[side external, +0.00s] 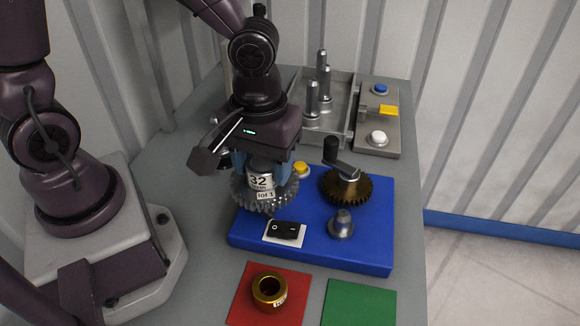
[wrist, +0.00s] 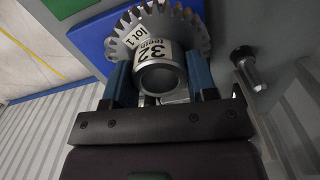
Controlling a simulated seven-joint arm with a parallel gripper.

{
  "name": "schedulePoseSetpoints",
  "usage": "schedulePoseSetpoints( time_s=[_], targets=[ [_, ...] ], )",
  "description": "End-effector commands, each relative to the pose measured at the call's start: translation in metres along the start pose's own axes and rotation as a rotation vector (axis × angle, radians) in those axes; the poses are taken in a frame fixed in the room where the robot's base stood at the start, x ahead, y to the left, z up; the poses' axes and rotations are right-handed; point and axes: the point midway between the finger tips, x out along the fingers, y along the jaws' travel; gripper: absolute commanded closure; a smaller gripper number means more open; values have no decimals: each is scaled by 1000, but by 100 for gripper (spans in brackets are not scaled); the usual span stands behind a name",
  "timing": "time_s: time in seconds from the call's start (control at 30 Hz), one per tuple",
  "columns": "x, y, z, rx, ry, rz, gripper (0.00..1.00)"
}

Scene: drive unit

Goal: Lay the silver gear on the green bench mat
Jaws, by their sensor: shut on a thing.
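The silver gear (side external: 262,196) has a hub with a label reading 32 and a lot 1 tag. My gripper (side external: 262,178) is shut on the gear's hub from above. The gear is at the left end of the blue base; I cannot tell whether it touches anything below. In the wrist view the gear (wrist: 190,28) shows its teeth and label, with its hub between the two blue fingers of my gripper (wrist: 160,80). The green bench mat (side external: 358,304) lies at the front right of the table, bare where it shows, cut off by the picture's lower edge.
The blue base (side external: 310,252) carries a bronze gear with a crank (side external: 346,186), a black rocker switch (side external: 285,230), a metal knob (side external: 341,225) and a yellow button (side external: 301,169). A red mat (side external: 243,308) holds a brass ring (side external: 269,291). A grey tray (side external: 338,130) with upright pins stands behind.

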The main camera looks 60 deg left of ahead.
Motion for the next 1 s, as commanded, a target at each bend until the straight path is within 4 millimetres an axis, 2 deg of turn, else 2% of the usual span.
schedulePoseSetpoints(
  time_s=[0.2,0.37,0.7,1.0],
  targets=[
    [-4,-7,4,0,2,1,69],
    [-4,-3,12,34,1,2,69],
    [10,18,64,232,-1,1,69],
    [29,34,98,367,1,0,69]
  ],
)
